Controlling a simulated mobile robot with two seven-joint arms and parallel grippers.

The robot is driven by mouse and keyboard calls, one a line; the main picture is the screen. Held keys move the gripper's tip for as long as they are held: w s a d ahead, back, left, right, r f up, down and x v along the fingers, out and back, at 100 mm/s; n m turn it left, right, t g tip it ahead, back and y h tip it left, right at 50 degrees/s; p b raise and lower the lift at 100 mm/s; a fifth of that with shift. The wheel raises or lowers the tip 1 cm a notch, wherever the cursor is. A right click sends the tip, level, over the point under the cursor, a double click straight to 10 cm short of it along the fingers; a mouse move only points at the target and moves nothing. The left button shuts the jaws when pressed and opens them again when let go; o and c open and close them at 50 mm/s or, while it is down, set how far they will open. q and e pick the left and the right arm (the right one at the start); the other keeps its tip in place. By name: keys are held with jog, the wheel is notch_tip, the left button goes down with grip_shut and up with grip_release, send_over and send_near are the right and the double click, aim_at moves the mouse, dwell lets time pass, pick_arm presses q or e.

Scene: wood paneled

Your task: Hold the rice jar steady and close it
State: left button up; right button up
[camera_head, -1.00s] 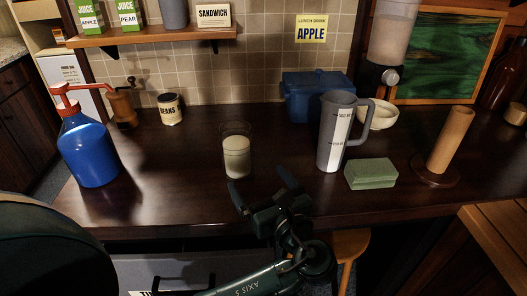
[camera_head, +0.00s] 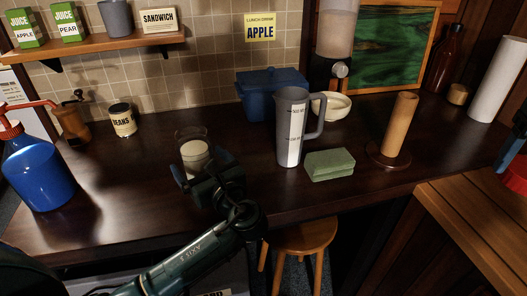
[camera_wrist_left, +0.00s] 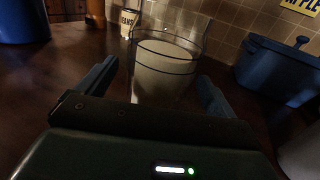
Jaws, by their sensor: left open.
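The rice jar (camera_head: 195,152) is a clear glass jar with white contents in its lower part. It stands upright on the dark counter, and its top looks open. My left gripper (camera_head: 203,172) is at the near side of the jar, open, and hides part of its base. In the left wrist view the jar (camera_wrist_left: 165,68) stands between and just beyond the spread fingers of the left gripper (camera_wrist_left: 155,90); contact is not visible.
A beans can (camera_head: 122,120) and blue pump bottle (camera_head: 38,172) stand left. A wooden stool (camera_head: 300,236) is below the counter edge.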

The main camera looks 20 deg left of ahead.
pick_arm(q)
jog(key=x, duration=0.2)
jog(key=shift+w+a, duration=0.1)
jog(key=shift+a, duration=0.15)
pick_arm(e)
jog(key=shift+r, duration=0.1)
pick_arm(q)
jog(key=shift+c, duration=0.3)
jog(key=c, duration=1.5)
jog(key=shift+o, duration=0.2)
notch_tip(320, 180, up, 10)
jog(key=p, duration=0.1)
pick_arm(e)
jog(key=shift+r, duration=0.5)
